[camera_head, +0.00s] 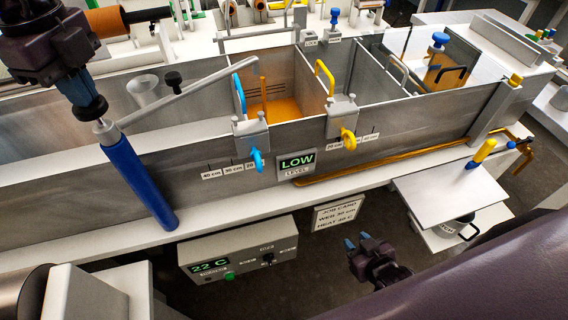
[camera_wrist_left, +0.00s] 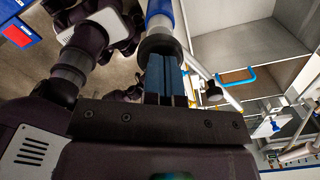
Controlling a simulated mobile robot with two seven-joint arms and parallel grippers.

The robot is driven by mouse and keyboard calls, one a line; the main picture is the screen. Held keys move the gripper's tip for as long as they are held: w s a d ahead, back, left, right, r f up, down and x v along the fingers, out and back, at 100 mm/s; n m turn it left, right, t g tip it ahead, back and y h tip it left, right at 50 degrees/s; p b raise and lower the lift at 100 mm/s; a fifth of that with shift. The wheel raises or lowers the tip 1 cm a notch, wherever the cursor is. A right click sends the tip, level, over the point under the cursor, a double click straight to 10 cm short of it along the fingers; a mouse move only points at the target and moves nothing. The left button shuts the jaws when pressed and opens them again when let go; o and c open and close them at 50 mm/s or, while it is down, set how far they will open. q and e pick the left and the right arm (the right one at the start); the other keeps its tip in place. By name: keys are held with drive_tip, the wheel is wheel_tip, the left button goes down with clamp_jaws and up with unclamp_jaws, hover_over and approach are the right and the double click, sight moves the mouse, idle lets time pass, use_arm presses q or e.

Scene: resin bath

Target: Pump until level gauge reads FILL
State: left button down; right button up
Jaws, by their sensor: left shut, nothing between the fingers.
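The level gauge (camera_head: 297,163) on the tank's front wall reads LOW. A long grey bar (camera_head: 190,90) slants over the tank's left part, its near end by the metal top of a thick blue cylinder (camera_head: 137,180), probably the pump handle. My left gripper (camera_head: 86,107) is shut and empty, just above and left of that metal top; contact cannot be told. In the left wrist view its blue fingers (camera_wrist_left: 165,80) are together, with the blue cylinder (camera_wrist_left: 160,8) beyond them. My right gripper (camera_head: 359,242) hangs open and empty below the tank front.
The tank has dividers with a blue-handled clamp (camera_head: 250,125) and a yellow-handled clamp (camera_head: 341,115); orange resin (camera_head: 275,110) lies between them. A control box (camera_head: 238,250) shows 22 C. A job card (camera_head: 338,213) hangs beside it.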

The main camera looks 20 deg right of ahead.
use_arm(q)
drive_tip(key=shift+r, duration=0.1)
wheel_tip(320, 180, up, 6)
drive_tip(key=p, duration=0.3)
drive_tip(key=shift+p, duration=0.35)
drive_tip(key=shift+r, duration=0.1)
